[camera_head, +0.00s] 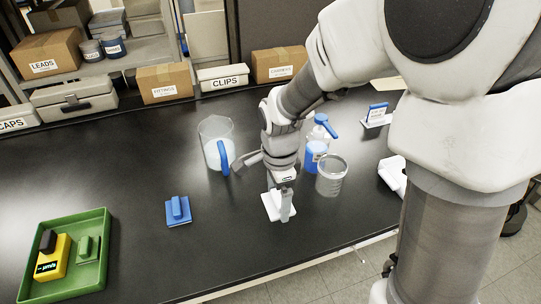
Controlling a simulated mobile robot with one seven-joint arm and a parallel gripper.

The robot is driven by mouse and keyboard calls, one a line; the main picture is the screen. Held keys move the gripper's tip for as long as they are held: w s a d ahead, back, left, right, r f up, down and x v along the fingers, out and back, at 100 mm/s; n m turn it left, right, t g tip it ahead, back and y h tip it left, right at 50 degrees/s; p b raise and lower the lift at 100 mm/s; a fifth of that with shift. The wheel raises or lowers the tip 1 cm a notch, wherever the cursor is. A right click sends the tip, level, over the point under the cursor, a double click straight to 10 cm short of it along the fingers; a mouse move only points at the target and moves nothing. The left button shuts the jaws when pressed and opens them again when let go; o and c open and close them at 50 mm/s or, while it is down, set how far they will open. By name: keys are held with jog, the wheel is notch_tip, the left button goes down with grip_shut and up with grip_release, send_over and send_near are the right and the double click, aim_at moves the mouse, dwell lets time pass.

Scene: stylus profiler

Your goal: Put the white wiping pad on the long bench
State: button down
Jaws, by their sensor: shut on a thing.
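The white wiping pad (271,205) is at the middle of the black long bench (200,255), near its front edge. My gripper (284,208) points down over the pad and is shut on it. The jaws hide part of the pad. I cannot tell whether the pad touches the bench top or is just above it.
Boxes line the back.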

aim_at(275, 209)
jog(key=shift+w+a+f, duration=0.15)
jog(key=shift+a+f, duration=0.1)
jog(key=shift+a, duration=0.05)
jog(key=shift+f, duration=2)
jog(key=shift+f+b, duration=0.1)
jog(key=shift+b, duration=0.2)
jog(key=shift+f, duration=0.15)
grip_release()
